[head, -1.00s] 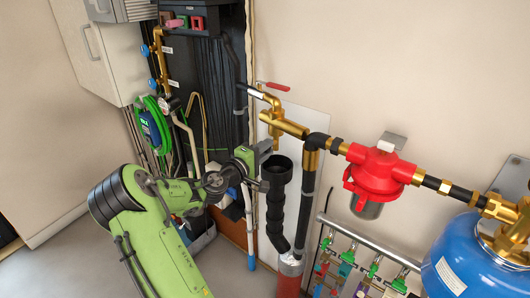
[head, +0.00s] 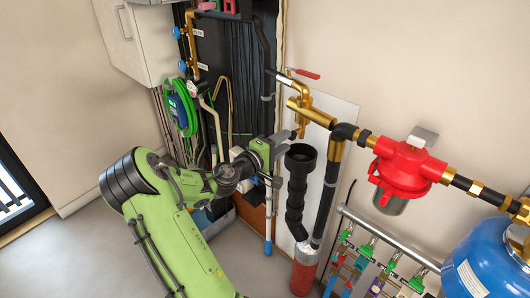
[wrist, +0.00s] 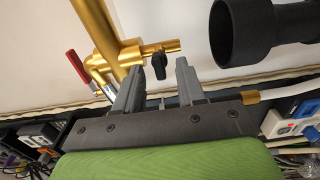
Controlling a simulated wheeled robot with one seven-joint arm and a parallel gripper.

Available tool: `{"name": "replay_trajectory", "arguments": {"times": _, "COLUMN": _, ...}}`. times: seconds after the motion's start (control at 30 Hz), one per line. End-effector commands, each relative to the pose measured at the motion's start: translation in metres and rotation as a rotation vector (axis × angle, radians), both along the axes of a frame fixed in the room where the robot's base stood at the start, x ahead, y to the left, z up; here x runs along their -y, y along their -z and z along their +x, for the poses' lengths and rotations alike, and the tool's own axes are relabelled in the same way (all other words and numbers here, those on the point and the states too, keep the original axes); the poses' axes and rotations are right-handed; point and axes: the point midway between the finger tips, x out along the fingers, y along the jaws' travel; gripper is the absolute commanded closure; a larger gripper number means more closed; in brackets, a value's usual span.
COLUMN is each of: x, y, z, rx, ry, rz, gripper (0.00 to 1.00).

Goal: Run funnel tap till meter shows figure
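The brass funnel tap (head: 302,130) hangs from the brass pipe above the black funnel (head: 300,155). In the wrist view its small black handle (wrist: 158,65) sits on a brass spout (wrist: 172,46), with the funnel mouth (wrist: 232,33) to the right. My gripper (head: 288,136) is just left of the tap. In the wrist view my gripper (wrist: 158,76) is open, its two grey fingers on either side of the handle; I cannot tell if they touch it.
A red lever (head: 306,74) sits above the brass pipe. A red filter housing (head: 402,168) and a blue tank (head: 487,265) stand to the right. A manifold with green valves (head: 366,250) is low at right. Open floor (head: 85,245) lies at the left.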

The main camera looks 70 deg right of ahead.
Motion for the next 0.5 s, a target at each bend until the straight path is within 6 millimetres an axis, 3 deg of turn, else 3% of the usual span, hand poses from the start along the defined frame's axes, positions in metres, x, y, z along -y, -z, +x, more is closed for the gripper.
{"name": "replay_trajectory", "arguments": {"times": 0.3, "x": -0.082, "y": -0.001, "z": 0.037, "rx": -0.001, "ry": -0.006, "rz": 0.002, "gripper": 0.61}}
{"name": "replay_trajectory", "arguments": {"times": 0.5, "x": -0.107, "y": -0.001, "z": 0.047, "rx": 0.0, "ry": -0.002, "rz": 0.0, "gripper": 0.61}}
